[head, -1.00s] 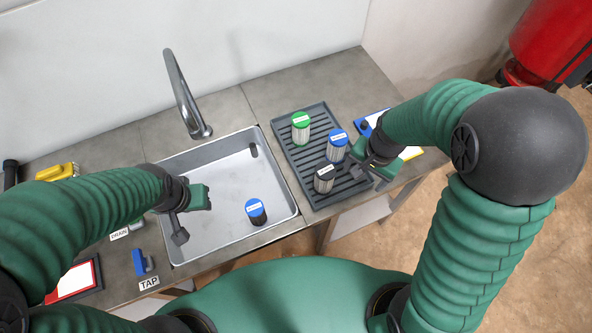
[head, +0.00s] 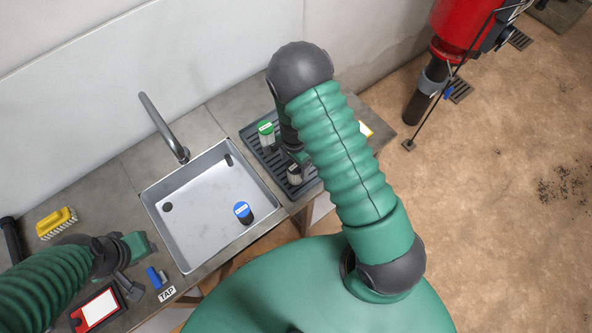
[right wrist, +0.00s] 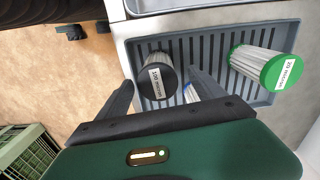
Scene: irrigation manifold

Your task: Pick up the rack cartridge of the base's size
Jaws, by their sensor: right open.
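On the ribbed rack (right wrist: 222,98), the right wrist view shows a black-capped cartridge (right wrist: 157,80) labelled 100 micron and a green-capped cartridge (right wrist: 264,67) labelled 20 micron. My right gripper (right wrist: 164,88) is open, its fingers on either side of the black-capped cartridge in that view; contact cannot be told. A blue-and-white piece (right wrist: 189,93), probably the blue-capped cartridge, is mostly hidden by a finger. The head view shows the green cap (head: 266,128) and black-capped cartridge (head: 295,175). A blue-topped dark base (head: 243,212) stands in the sink. My left gripper (head: 133,268) is left of the sink; its jaws are unclear.
The sink (head: 200,240) with its tap (head: 165,128) lies left of the rack. A yellow brush (head: 56,222), a blue TAP handle (head: 156,276) and a red-framed card (head: 97,308) are on the left counter. A green crate (right wrist: 25,150) shows in the wrist view.

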